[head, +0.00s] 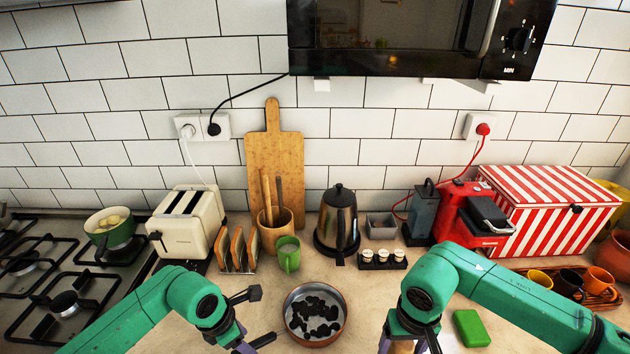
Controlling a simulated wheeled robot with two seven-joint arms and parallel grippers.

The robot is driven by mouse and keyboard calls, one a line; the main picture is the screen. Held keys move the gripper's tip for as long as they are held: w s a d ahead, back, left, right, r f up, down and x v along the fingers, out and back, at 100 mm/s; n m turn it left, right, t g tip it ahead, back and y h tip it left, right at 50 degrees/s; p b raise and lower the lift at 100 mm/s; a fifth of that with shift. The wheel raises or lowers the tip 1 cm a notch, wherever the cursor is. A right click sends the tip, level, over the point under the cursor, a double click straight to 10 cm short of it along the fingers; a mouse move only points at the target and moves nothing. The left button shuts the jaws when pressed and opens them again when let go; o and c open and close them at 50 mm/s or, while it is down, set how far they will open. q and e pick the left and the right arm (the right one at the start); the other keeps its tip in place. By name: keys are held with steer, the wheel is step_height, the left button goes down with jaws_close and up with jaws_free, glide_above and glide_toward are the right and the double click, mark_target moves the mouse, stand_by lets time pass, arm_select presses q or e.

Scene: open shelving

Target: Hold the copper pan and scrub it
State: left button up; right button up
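The round copper pan (342,309) sits on the counter in the lower middle of the head view, with several dark patches across its inside. No handle shows. My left gripper (264,318) is to the left of the pan, fingers spread apart, with a gap between it and the rim. My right gripper (409,343) points down to the right of the pan, its fingers apart at the bottom edge. Something tan shows between or behind these fingers; I cannot tell whether it is held. A green sponge-like block (471,328) lies on the counter to the right of that gripper.
A green mug (288,254), a kettle (338,222) and a small tray of cups (382,260) stand behind the pan. A toaster (186,225) and toast rack (238,250) are behind my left arm. Orange and dark mugs (570,283) stand at right.

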mark_target(252, 345)
arm_select(q)
steer(key=b+x, duration=0.4)
steer(key=x, duration=0.1)
arm_select(e)
step_height(252, 345, down, 5)
steer(key=shift+r, duration=0.1)
arm_select(q)
steer(key=shift+r, duration=0.1)
jaws_close()
stand_by(1.7)
steer(key=c, duration=0.8)
jaws_free()
steer(key=shift+c, duration=0.2)
jaws_close()
